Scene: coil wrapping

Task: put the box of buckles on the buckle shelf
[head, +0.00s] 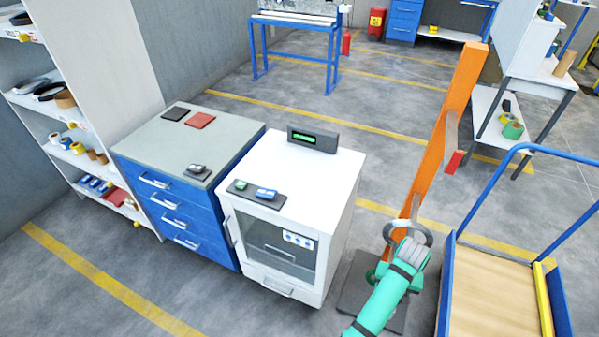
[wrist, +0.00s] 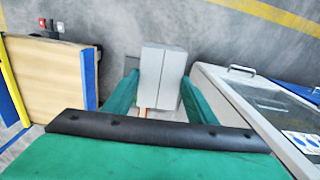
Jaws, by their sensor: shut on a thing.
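My gripper (head: 408,253) is at the lower right of the head view, in front of the orange post. In the wrist view its two green fingers (wrist: 160,98) are shut on a grey box (wrist: 158,72) with a seam down its middle. I take this to be the box of buckles; no buckles show on it. The box also shows in the head view (head: 411,250), held off the floor. A white shelf rack (head: 50,130) stands at the far left with several levels of goods. Its labels are too small to read, so I cannot tell which level is the buckle shelf.
A white cabinet (head: 325,190) and a blue drawer cabinet (head: 135,160) stand between my gripper and the rack. A blue-railed cart (head: 490,295) is at right. Floor is clear behind the cabinets.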

